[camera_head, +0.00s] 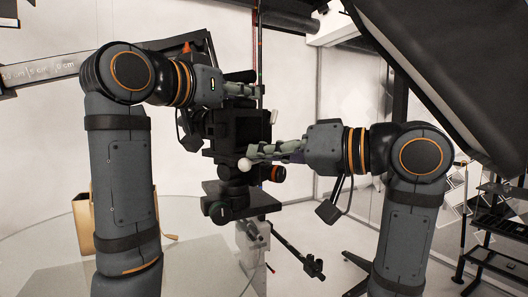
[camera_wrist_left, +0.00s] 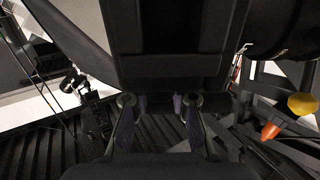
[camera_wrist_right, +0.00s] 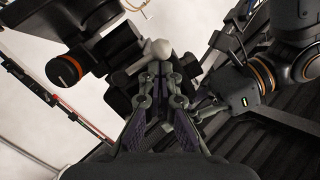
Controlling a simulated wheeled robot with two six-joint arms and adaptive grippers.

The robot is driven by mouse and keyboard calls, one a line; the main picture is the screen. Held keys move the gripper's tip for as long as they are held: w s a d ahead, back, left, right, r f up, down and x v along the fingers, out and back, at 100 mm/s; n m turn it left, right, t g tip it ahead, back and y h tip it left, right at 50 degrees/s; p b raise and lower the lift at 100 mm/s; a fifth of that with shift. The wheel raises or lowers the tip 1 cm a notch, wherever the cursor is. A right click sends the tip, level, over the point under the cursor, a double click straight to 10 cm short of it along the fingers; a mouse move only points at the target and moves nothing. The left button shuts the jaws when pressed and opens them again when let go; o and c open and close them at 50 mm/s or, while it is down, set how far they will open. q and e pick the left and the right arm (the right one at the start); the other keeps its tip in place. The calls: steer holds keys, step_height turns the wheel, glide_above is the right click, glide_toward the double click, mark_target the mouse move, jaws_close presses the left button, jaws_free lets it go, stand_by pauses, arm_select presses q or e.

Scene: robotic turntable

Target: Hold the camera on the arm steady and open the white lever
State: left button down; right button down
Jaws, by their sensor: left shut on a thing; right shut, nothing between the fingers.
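The black camera (camera_head: 238,128) sits upright on a dark mount in the middle of the head view. Its dark body fills the top centre of the left wrist view (camera_wrist_left: 175,60). My left gripper (camera_head: 246,91) is shut on the camera's upper part. The white lever's round knob (camera_head: 244,164) is at the front of the mount, below the camera body; it also shows in the right wrist view (camera_wrist_right: 160,48). My right gripper (camera_head: 254,155) is shut and empty, its fingertips right beside the knob. I cannot tell whether they touch it. The lever's shaft is mostly hidden.
An orange-ringed knob (camera_head: 277,174) sticks out to the right of the mount. A thin black rod (camera_head: 297,256) slants down below it. A black panel (camera_head: 445,75) hangs at the upper right, and a dark shelf rack (camera_head: 497,225) stands at the right edge.

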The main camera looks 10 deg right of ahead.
steer(key=shift+f+n, duration=0.2)
steer(key=shift+n, duration=0.2)
arm_select(q)
steer(key=shift+r, duration=0.1)
arm_select(e)
steer(key=f+n, duration=0.1)
steer(key=n, duration=0.3)
steer(key=f+n+t+h, duration=0.1)
steer(key=f+n, duration=0.1)
steer(key=n, duration=0.2)
steer(key=w+d+f+n, duration=0.1)
steer(key=f+n, duration=0.1)
steer(key=n, duration=0.2)
steer(key=shift+f+t+h, duration=0.2)
steer(key=shift+t+h, duration=0.1)
steer(key=shift+w, duration=0.1)
stand_by(0.6)
